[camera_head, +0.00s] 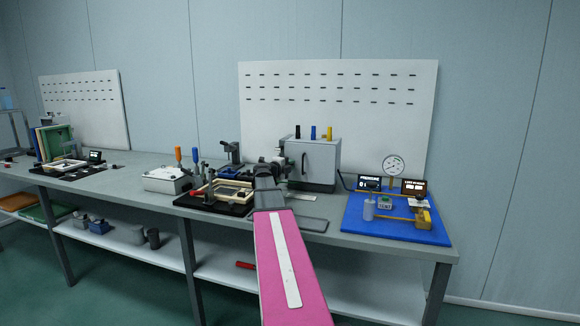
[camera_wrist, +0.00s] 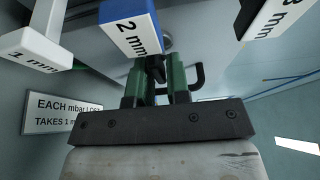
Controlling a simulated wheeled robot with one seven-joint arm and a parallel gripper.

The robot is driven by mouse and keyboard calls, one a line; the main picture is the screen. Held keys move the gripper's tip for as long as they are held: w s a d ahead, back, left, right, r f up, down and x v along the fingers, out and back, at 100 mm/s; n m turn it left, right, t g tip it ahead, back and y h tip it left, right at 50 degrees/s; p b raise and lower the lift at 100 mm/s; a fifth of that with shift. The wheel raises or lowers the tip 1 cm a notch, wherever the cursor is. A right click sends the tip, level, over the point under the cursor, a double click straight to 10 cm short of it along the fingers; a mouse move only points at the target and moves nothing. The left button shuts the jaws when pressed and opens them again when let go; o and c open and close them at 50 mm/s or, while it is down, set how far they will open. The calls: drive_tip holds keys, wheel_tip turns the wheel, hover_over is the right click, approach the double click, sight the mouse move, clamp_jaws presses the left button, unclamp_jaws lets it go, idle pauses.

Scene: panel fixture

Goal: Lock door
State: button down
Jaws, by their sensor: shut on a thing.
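My gripper (camera_head: 276,168) is at the left side of the cabinet, at the end of my arm. In the wrist view, the green fingers of my gripper (camera_wrist: 156,72) are closed around a small black part (camera_wrist: 155,66); I cannot tell what it belongs to. A curved black handle (camera_wrist: 194,77) shows just right of the right finger. The cabinet door looks closed in the head view, but its lock is not clear.
A blue board (camera_head: 405,232) with a gauge stands right, and a black-based frame fixture (camera_head: 228,203) left.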

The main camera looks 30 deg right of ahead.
drive_tip(key=c, duration=1.2)
unclamp_jaws()
drive_tip(key=v, duration=1)
drive_tip(key=shift+s+a, duration=0.15)
drive_tip(key=shift+a, duration=0.2)
